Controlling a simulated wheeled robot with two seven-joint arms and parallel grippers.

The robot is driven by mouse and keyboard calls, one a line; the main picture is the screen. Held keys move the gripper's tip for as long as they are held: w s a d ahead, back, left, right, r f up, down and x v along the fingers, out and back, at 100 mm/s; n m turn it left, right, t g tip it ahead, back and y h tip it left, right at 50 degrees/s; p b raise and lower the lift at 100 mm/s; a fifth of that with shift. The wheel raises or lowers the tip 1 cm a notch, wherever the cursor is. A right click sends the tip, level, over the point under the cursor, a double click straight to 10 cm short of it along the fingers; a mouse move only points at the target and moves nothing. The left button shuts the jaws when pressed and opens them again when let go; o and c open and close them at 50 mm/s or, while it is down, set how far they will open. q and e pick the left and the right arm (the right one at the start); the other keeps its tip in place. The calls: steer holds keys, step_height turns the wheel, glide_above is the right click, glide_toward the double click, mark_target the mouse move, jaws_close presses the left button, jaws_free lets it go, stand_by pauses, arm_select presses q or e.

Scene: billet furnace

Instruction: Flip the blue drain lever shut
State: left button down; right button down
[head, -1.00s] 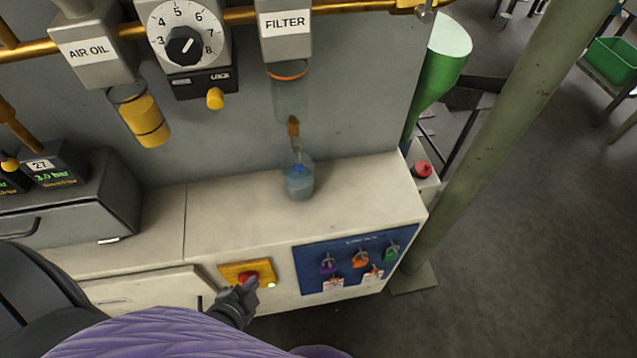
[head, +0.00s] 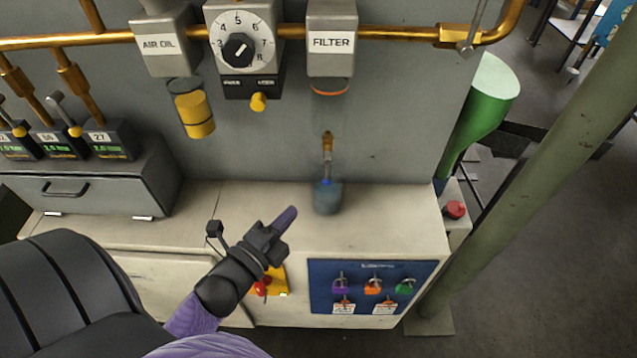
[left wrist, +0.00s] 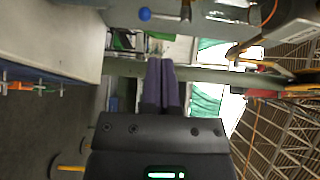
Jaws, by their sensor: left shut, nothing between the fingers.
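The drain lever hangs below the brass valve (head: 327,143) under the FILTER unit (head: 331,40). Its metal arm points down and ends in a blue knob (head: 326,183). The blue knob also shows at the top of the left wrist view (left wrist: 145,14). A bluish cup (head: 328,202) stands on the cabinet top, overlapping the knob in the picture. My left gripper (head: 290,214) is shut and empty, left of the cup and lower in the picture, apart from the lever. Its purple fingers also show together in the left wrist view (left wrist: 161,68). My right gripper is not in view.
A blue panel (head: 350,303) with padlocks is on the cabinet front. A red knob on a yellow plate (head: 281,283) is partly behind my left gripper. A dial (head: 238,48) and AIR OIL unit (head: 160,45) hang left of the filter. A green post (head: 540,150) stands at right.

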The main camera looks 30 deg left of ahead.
mark_target(326, 176)
arm_select(q)
steer(key=w+b, duration=0.1)
steer(key=w, duration=0.7)
steer(key=shift+w+d+f, duration=0.1)
steer(key=shift+w+d, duration=0.05)
steer(key=shift+w, duration=0.6)
